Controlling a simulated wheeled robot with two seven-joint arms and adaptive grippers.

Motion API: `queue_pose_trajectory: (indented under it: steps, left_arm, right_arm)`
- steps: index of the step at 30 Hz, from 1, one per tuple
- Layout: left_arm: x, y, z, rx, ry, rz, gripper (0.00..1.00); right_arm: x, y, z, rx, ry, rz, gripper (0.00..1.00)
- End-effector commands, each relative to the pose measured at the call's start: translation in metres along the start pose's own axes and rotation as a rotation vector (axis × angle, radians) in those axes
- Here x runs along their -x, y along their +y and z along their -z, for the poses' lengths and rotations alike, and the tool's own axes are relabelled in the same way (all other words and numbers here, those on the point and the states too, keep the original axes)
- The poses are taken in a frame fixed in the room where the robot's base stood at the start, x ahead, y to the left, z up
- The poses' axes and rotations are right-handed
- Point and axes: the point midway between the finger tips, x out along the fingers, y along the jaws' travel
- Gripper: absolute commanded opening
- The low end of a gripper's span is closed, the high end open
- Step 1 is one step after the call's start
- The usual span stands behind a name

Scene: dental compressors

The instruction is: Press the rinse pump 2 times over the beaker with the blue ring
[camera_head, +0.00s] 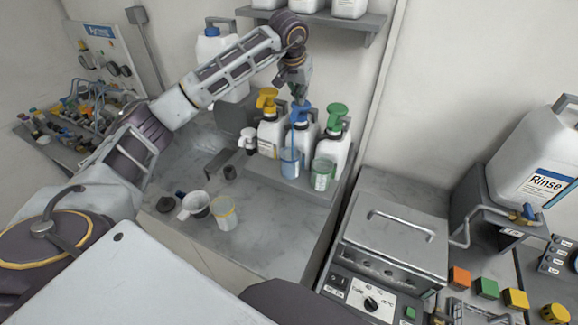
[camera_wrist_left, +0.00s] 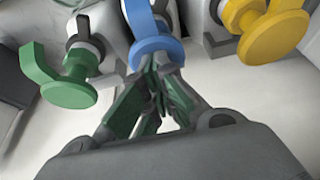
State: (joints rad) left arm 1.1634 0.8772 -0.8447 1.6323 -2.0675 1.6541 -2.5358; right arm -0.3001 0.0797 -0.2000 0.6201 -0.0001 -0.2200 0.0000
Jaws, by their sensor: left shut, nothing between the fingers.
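Three white pump bottles stand in a row on a grey stand, with a yellow pump (camera_head: 267,99), a blue pump (camera_head: 300,113) and a green pump (camera_head: 337,113). I cannot read which is the rinse pump. The beaker with the blue ring (camera_head: 289,164) stands in front of the blue-pump bottle and holds bluish liquid. My left gripper (camera_head: 299,98) is shut and empty, pointing down at the blue pump head. In the left wrist view, its fingertips (camera_wrist_left: 163,66) are at the blue pump head (camera_wrist_left: 152,42); I cannot tell whether they touch. My right gripper is not in view.
A green-marked beaker (camera_head: 323,175) stands before the green-pump bottle. A yellow-ringed beaker (camera_head: 224,214) and a white cup (camera_head: 194,204) stand on the counter. A wall shelf (camera_head: 330,22) hangs above. A jug labelled Rinse (camera_head: 536,165) and a metal-lidded unit (camera_head: 395,245) are right.

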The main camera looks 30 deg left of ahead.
Motion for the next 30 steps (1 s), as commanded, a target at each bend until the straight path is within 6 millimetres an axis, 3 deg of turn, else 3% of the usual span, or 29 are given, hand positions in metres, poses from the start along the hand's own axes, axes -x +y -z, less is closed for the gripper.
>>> queue_pose_trajectory:
  steps: [18, 30]
  left_arm:
    - [-0.016, 0.000, -0.008, -0.002, -0.008, 0.001, 0.00]
    - [-0.012, 0.001, -0.006, -0.002, -0.008, 0.001, 0.00]
  right_arm:
    - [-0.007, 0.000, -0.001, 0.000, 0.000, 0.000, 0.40]
    - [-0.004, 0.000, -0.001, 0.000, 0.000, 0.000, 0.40]
